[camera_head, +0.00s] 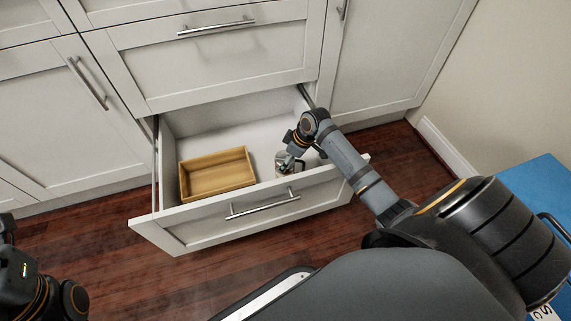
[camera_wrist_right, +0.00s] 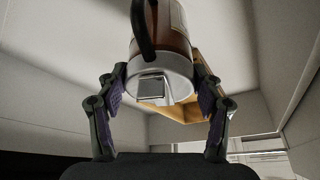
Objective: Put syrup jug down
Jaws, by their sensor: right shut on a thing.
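The syrup jug (camera_wrist_right: 176,32) shows in the right wrist view, with an amber-brown body, a dark handle and a white band with a silver square part. My right gripper (camera_wrist_right: 164,92) is shut on it, with one finger on each side. In the head view, my right gripper (camera_head: 288,163) reaches down into the right part of the open drawer (camera_head: 190,219), right of the wooden box. The gripper and arm hide most of the jug there. I cannot tell whether the jug touches the drawer floor. My left gripper is not in view; only part of my left arm shows.
The open wooden box (camera_head: 216,190) looks empty and stands in the left part of the drawer. The drawer floor behind it is clear. White cabinets (camera_head: 205,55) rise behind, and a blue surface (camera_head: 543,185) is at the right.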

